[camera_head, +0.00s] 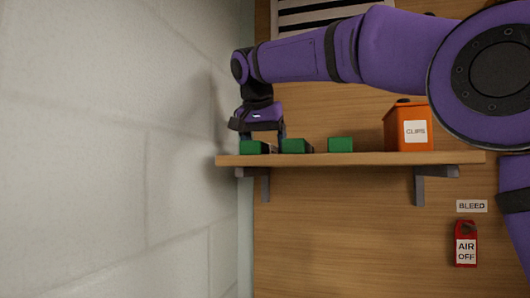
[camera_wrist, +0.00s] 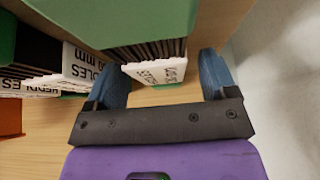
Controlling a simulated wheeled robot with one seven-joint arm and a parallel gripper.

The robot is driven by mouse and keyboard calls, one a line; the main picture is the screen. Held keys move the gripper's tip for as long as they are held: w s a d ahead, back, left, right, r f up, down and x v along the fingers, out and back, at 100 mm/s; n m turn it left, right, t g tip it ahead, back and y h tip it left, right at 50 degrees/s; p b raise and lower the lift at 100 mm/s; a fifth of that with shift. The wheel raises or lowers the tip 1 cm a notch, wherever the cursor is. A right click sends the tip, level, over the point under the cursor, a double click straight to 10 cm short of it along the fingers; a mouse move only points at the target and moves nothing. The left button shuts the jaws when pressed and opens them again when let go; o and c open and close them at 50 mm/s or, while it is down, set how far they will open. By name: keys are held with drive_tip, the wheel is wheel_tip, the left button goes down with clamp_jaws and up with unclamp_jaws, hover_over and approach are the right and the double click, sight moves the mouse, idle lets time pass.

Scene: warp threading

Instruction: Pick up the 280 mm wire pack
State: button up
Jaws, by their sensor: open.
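Several green-topped wire packs sit in a row on a wooden shelf (camera_head: 350,159): a left one (camera_head: 254,147), a middle one (camera_head: 296,146) and a right one (camera_head: 340,145). My gripper (camera_head: 262,137) is open over the left pack, close to the wall. In the wrist view my gripper (camera_wrist: 165,65) has its blue fingers on either side of a pack (camera_wrist: 140,22) with dark wires and a white label. Contact is not clear. That label is too skewed to read. The neighbouring pack's label (camera_wrist: 85,60) ends in "mm", its number partly hidden. I cannot tell which pack is 280 mm.
An orange CLIPS box (camera_head: 396,128) stands at the shelf's right. A pale block wall (camera_head: 130,150) is close beside my gripper on the left. A red AIR OFF tag (camera_head: 466,245) hangs below the shelf. A slatted panel (camera_head: 310,14) is above.

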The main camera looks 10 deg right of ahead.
drive_tip(key=c, duration=1.3)
drive_tip(key=shift+r, duration=0.1)
